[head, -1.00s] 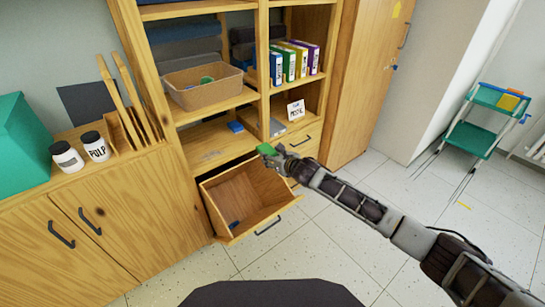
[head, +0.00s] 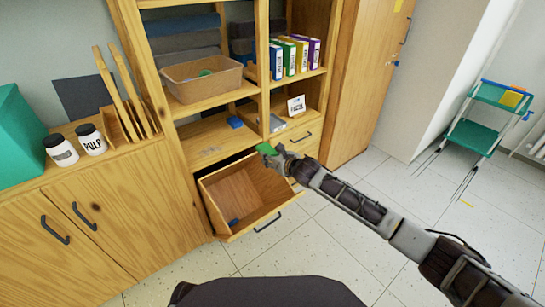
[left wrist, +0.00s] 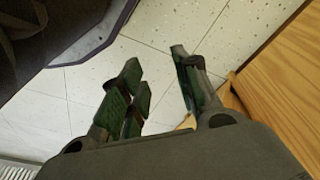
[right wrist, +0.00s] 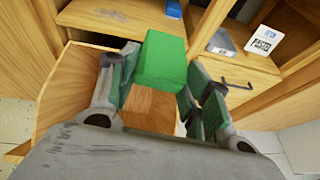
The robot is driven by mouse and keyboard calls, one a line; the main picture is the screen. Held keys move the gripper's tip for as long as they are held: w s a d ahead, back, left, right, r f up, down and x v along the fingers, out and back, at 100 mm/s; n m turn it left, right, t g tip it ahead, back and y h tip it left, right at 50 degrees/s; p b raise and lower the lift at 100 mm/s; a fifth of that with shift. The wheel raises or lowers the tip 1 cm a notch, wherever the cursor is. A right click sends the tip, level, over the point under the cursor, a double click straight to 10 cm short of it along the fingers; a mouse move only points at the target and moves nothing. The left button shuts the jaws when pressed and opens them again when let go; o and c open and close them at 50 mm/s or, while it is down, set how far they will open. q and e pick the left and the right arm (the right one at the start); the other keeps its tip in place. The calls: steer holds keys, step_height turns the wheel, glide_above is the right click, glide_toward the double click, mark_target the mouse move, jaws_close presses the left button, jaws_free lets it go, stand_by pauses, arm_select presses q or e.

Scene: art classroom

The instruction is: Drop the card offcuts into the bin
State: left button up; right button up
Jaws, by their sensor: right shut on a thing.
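My right gripper (head: 276,156) is shut on a green card offcut (head: 266,149). It holds the offcut above the right side of the open tilt-out wooden bin (head: 270,224) in the head view. In the right wrist view the green offcut (right wrist: 162,62) sits between the fingertips, with the bin's wall (right wrist: 62,88) below and behind. A blue offcut (head: 233,223) lies inside the bin. Another blue offcut (head: 235,122) lies on the shelf above. A green piece (head: 205,72) shows in the brown basket (head: 200,88). My left gripper (left wrist: 160,82) is open and empty above the floor.
Ring binders (head: 295,58) and a small sign (head: 296,105) stand on the right shelves. A closed drawer (head: 302,139) is beside the bin. Two jars (head: 78,145) stand on the left cabinet.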

steer(key=shift+f, duration=0.25)
stand_by(0.3)
steer(key=o, duration=0.9)
steer(key=shift+o, duration=0.2)
steer(key=shift+s+d, duration=0.15)
steer(key=v, duration=1.1)
steer(key=shift+s, duration=0.3)
steer(key=shift+d+r+m, duration=0.1)
steer(key=shift+r+m, duration=0.05)
steer(key=shift+m, duration=0.15)
stand_by(0.9)
